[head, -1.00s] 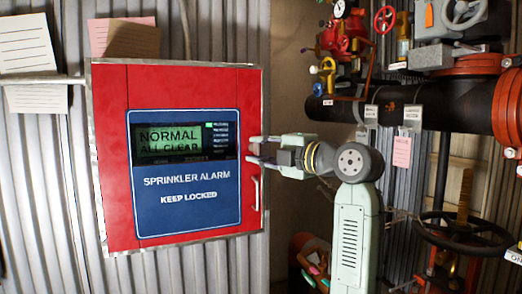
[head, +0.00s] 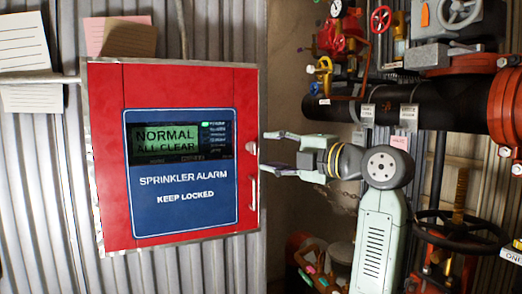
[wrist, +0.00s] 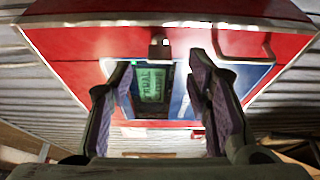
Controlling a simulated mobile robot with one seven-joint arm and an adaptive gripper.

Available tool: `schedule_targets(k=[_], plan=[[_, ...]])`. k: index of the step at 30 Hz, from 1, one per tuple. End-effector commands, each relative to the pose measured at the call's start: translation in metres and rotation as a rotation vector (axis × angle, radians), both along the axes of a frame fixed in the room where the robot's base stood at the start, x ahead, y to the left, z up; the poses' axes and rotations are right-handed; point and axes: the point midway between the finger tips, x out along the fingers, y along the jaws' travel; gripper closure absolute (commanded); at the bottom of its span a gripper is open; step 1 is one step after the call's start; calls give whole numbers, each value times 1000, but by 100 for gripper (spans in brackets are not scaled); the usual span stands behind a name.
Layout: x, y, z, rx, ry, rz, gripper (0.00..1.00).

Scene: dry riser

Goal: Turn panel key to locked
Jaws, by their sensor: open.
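The red alarm panel (head: 105,190) hangs on the corrugated wall, with a blue face reading "NORMAL ALL CLEAR" and "KEEP LOCKED". The small panel key (head: 251,147) sits at its right edge, above the metal handle (head: 254,192). In the wrist view the key (wrist: 159,48) shows beyond and between the fingertips, too small to read its turn position. My gripper (head: 263,152) is open, just right of the key, with its fingers above and below the key's height. In the wrist view my gripper (wrist: 161,64) has nothing between its fingers.
Paper notes (head: 120,38) are fixed to the wall above the panel. A black pipe (head: 430,112) with valves runs at the right, and a dark handwheel (head: 460,232) stands below it. There is free room between panel and pipework.

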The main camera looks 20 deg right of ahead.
Motion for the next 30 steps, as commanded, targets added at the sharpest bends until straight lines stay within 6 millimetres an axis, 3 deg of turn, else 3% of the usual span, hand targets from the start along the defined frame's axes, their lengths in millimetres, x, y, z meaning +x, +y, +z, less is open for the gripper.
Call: schedule_targets(k=[6,12,30], plan=[[-40,-18,1,0,-1,-1,55],[-57,-25,1,-1,0,2,55],[-59,-26,1,-1,0,1,55]])
